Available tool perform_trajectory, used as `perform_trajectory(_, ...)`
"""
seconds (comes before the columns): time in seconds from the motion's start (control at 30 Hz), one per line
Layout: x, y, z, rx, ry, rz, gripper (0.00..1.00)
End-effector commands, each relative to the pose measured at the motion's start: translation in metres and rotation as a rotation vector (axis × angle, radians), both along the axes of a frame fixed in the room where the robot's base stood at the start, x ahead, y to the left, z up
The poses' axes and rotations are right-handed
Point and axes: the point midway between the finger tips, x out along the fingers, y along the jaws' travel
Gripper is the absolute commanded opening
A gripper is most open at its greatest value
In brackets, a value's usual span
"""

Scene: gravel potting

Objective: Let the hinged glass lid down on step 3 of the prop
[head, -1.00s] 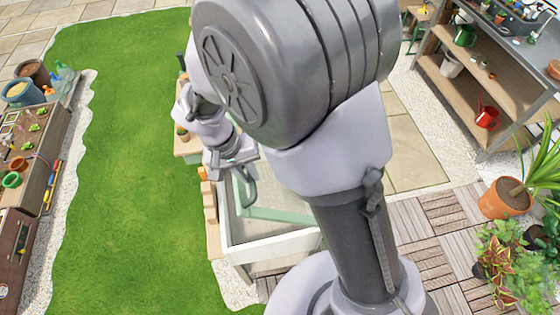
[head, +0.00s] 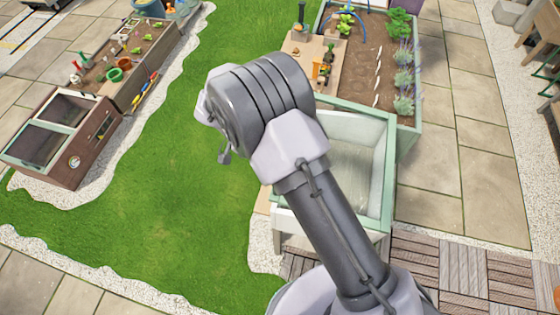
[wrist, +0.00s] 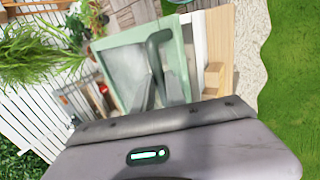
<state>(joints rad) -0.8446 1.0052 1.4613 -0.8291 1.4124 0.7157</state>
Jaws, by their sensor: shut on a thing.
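The glass lid (wrist: 124,68) shows in the wrist view as a pale green frame around a clear pane, with a dark green curved handle (wrist: 156,50). My gripper (wrist: 160,94) is shut on that handle. The wooden stepped prop (wrist: 214,72) stands just right of the lid in this view; which step the lid is level with I cannot tell. In the head view the white-walled cold frame (head: 292,217) has pale green edges. My arm hides my gripper, the handle and most of the prop there.
A planting bed (head: 385,65) with lavender and a wooden bench (head: 302,55) with small pots lie behind the cold frame. Open lawn (head: 180,165) lies left, stone paving (head: 485,170) right.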

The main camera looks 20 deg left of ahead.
Motion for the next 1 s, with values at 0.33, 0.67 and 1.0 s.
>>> perform_trajectory(0.33, 0.0007, 0.0022, -0.0034, 0.003, -0.003, 0.001, 0.0)
perform_trajectory(0.67, 0.0005, 0.0019, -0.0035, 0.003, -0.002, 0.001, 0.38)
perform_trajectory(1.0, 0.0005, 0.0076, 0.005, 0.003, -0.002, 0.001, 0.38)
